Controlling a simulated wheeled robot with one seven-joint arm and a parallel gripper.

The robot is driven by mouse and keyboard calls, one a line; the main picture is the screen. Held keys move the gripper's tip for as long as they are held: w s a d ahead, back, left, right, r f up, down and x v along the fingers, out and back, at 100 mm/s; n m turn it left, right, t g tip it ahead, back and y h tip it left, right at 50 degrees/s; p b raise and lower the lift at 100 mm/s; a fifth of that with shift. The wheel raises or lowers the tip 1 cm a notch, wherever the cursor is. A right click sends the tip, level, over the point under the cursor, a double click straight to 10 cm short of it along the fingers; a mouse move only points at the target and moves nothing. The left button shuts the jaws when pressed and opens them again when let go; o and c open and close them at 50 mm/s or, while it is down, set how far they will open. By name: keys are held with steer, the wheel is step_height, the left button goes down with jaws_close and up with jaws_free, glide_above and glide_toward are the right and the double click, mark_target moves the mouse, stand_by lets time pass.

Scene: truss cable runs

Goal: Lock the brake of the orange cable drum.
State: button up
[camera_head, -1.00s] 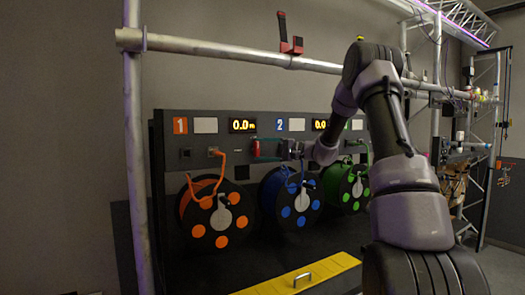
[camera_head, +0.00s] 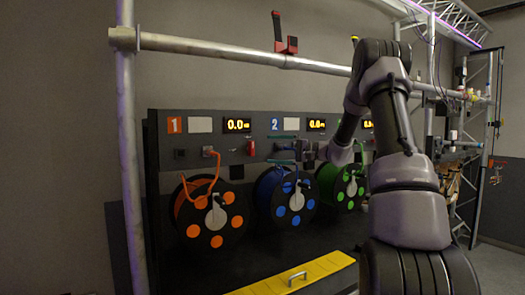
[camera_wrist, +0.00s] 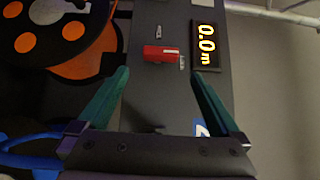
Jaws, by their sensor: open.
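The orange cable drum (camera_head: 211,214) stands under the number 1 panel in the head view, with an orange cable running up from it. Part of the drum (camera_wrist: 70,38) shows at the upper left of the wrist view. A small red brake handle (camera_head: 251,147) is on the panel below the 0.0 display; it lies along the panel's vertical. In the wrist view the red handle (camera_wrist: 161,53) is just beyond the fingertips, apart from them. The labels beside it are too small to read. My gripper (camera_wrist: 161,74) is open and empty, with teal fingers either side of the handle's line.
The blue drum (camera_head: 286,195) and green drum (camera_head: 341,185) stand to the right. A blue cable (camera_wrist: 30,140) passes at the lower left of the wrist view. A metal truss pipe (camera_head: 230,52) crosses in front above the panel. A yellow strip with a handle (camera_head: 297,276) lies below.

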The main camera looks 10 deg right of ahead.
steer(key=shift+v, duration=1.95)
steer(key=s+a+r+n+g+h, duration=0.1)
steer(key=s+a+g+h, duration=0.3)
steer(key=s, duration=0.5)
steer(key=s+a+r+n+g+h, duration=0.1)
steer(key=s+a+h, duration=0.2)
steer(key=s+a, duration=0.55)
steer(key=s+d+t+h, duration=0.2)
steer(key=s+d+h, duration=0.1)
steer(key=s, duration=0.6)
steer(key=s+d+t+h, duration=0.2)
steer(key=s+d+h, duration=0.1)
steer(key=s, duration=0.7)
steer(key=shift+d+f+m+h, duration=0.2)
steer(key=shift+d+m+h, duration=0.1)
steer(key=shift+h, duration=0.3)
